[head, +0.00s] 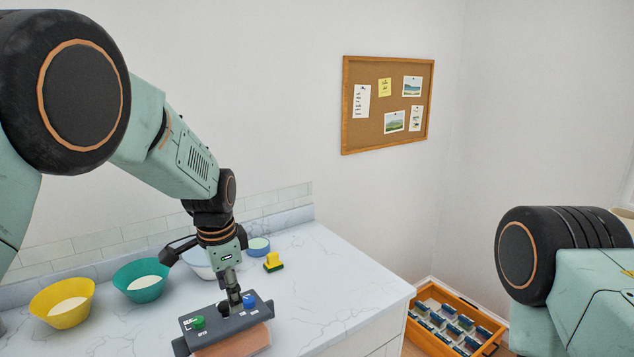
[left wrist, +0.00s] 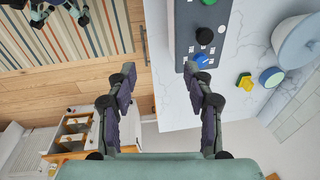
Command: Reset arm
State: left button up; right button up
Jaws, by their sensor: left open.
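My left arm comes in from the left in the head view, and its gripper (head: 234,292) points down over the counter at a dark grey button panel (head: 263,310).
An orange crate (head: 425,340) lies lower right. A corkboard (head: 388,135) hangs behind.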

pick_arm(q)
jog(key=s+a+f+n+t+b, duration=0.1)
jog(key=s+a+f+n+b, duration=0.2)
jog(key=f, duration=0.6)
jog(key=s+f+n+t+b, duration=0.1)
jog(key=s+f+n+b, duration=0.3)
jog(key=f, duration=0.6)
jog(key=s+a+f+n+t+b, duration=0.1)
jog(key=s+a+f+n+b, duration=0.15)
jog(key=s+f, duration=0.45)
jog(key=s+f+n+g+b, duration=0.2)
jog(key=s+f+g+b, duration=0.2)
jog(key=s+f+b, duration=1.1)
jog(key=s+f, duration=0.9)
jog(key=s, duration=0.2)
jog(key=shift+s+a+f+g+b, duration=0.2)
jog(key=shift+s+a+g+b, duration=0.1)
jog(key=shift+b, duration=0.1)
pick_arm(e)
notch_tip(320, 180, down, 25)
jog(key=shift+w, duration=0.45)
pick_arm(q)
jog(key=shift+w+n, duration=0.1)
jog(key=shift+n, duration=0.15)
pick_arm(e)
jog(key=shift+w+a+f, duration=0.1)
jog(key=shift+f, duration=0.05)
